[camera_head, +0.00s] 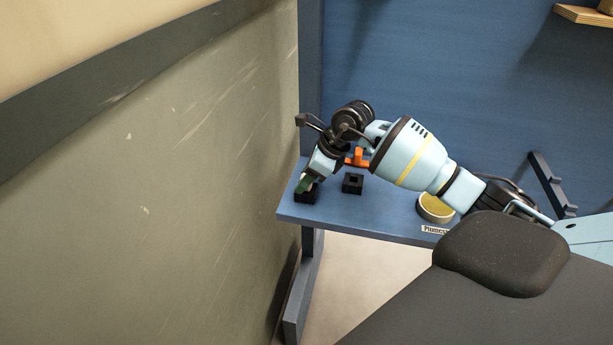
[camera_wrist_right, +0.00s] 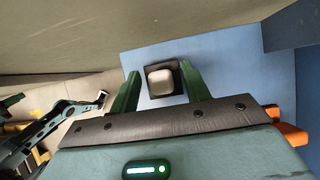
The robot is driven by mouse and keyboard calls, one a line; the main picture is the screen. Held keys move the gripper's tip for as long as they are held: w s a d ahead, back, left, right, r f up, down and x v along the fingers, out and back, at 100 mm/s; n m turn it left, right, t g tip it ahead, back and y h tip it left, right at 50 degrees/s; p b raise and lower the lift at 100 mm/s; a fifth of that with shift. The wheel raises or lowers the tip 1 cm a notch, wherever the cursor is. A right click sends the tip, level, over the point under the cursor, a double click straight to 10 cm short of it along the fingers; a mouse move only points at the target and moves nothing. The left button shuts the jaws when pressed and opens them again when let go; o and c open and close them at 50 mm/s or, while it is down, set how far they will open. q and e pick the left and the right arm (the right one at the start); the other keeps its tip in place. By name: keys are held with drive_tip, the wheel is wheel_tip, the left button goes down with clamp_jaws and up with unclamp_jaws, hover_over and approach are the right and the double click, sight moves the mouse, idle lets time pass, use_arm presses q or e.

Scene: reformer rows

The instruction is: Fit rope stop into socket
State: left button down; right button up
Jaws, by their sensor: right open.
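My right gripper (camera_head: 304,184) points down at the left end of a blue shelf, over a black block (camera_head: 306,197). In the right wrist view, its two green fingers (camera_wrist_right: 161,84) are spread apart. Between them is a black square holder (camera_wrist_right: 147,93) with a pale, rounded piece (camera_wrist_right: 160,79) in its middle, which looks like the rope stop. Neither finger clearly touches it. A second black block with a square opening (camera_head: 353,184), which looks like the socket, stands to the right on the shelf.
The blue shelf (camera_head: 385,220) has a free front strip. A round yellow-topped tin (camera_head: 435,208) and a label (camera_head: 435,230) are to the right. Orange parts (camera_head: 357,158) show behind my arm. A large scuffed grey panel (camera_head: 150,190) stands close on the left.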

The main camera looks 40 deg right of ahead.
drive_tip(key=v, duration=1.2)
drive_tip(key=s+a+f+m+t+y, duration=0.1)
drive_tip(key=s+a+f+m+y, duration=0.25)
drive_tip(key=a, duration=0.35)
drive_tip(key=s+a+f+m+t+y, duration=0.2)
drive_tip(key=a+f+m+y, duration=0.25)
drive_tip(key=a, duration=0.35)
drive_tip(key=s+a+f+m+t+y, duration=0.1)
drive_tip(key=s+a+f+m+y, duration=0.25)
drive_tip(key=a, duration=0.35)
drive_tip(key=s+d+f+m+t+h, duration=0.25)
drive_tip(key=s+f+m+h, duration=0.25)
drive_tip(key=f+m, duration=0.45)
drive_tip(key=s+d+f+m+t+h, duration=0.1)
drive_tip(key=s+f+m+t+h, duration=0.35)
drive_tip(key=m, duration=0.85)
drive_tip(key=s+f+m+g+h, duration=0.2)
drive_tip(key=s+f+m+g, duration=0.2)
drive_tip(key=s, duration=0.5)
drive_tip(key=s+f+m+g+h, duration=0.1)
drive_tip(key=s+f+m+g, duration=0.3)
drive_tip(key=s+f, duration=0.4)
drive_tip(key=shift+s+a+h, duration=0.25)
drive_tip(key=shift+s+h, duration=0.15)
drive_tip(key=shift+s, duration=0.55)
